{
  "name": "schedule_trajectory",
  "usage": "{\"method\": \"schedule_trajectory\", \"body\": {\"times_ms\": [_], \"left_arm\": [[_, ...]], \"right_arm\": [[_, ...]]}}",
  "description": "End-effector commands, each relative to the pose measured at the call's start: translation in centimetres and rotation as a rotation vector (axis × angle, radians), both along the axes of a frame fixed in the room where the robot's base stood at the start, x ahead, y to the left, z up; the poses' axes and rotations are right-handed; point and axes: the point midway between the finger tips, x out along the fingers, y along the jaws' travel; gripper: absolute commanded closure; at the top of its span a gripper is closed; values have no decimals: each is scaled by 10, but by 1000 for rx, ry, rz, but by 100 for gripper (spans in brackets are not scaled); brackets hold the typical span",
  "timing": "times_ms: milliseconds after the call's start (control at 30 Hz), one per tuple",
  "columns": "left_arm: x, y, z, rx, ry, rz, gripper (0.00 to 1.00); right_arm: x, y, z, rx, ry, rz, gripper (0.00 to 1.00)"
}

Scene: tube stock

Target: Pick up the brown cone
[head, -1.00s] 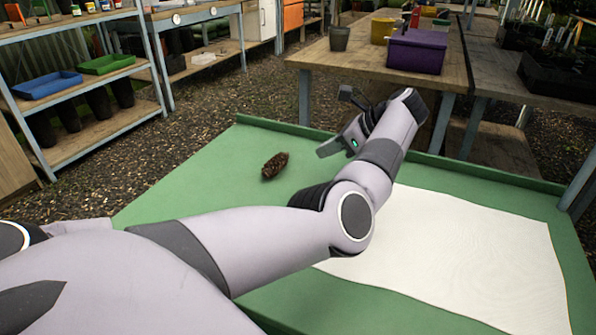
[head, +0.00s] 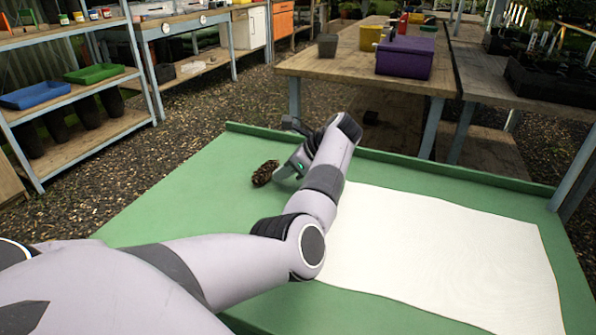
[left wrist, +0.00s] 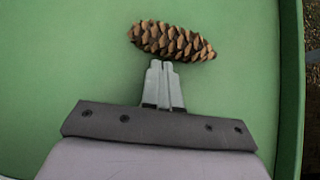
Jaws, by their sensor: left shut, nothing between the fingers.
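The brown cone (head: 265,173) lies on its side on the green table (head: 190,195), left of my left gripper in the head view. In the left wrist view the cone (left wrist: 172,41) lies across the picture, just beyond the fingertips. My left gripper (left wrist: 161,64) is shut with its fingers together and nothing between them. Its tips point at the middle of the cone; I cannot tell whether they touch it. In the head view the left gripper (head: 281,172) is close beside the cone. My right gripper is not in view.
A white cloth (head: 430,250) covers the right part of the green table, which has a raised rim (head: 470,175). Behind stands a wooden bench (head: 330,65) with a purple box (head: 405,57). Shelves with a blue tray (head: 37,95) and green tray (head: 94,73) stand at the left.

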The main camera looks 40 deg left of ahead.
Motion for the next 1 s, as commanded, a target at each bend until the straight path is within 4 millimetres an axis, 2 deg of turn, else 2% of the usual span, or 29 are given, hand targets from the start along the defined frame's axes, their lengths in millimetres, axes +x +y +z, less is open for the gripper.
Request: {"method": "schedule_trajectory", "body": {"times_ms": [433,533,633,733,1000], "left_arm": [[-2,6,0,0,-1,-1,100],[-4,14,-1,-1,-2,1,100],[-11,34,-2,0,-3,4,100],[-20,62,-3,0,-4,6,100],[-45,140,-4,0,-4,6,100]], "right_arm": [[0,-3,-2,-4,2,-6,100],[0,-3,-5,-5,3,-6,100],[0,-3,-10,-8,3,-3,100],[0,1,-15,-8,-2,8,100],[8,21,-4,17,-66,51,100]]}}
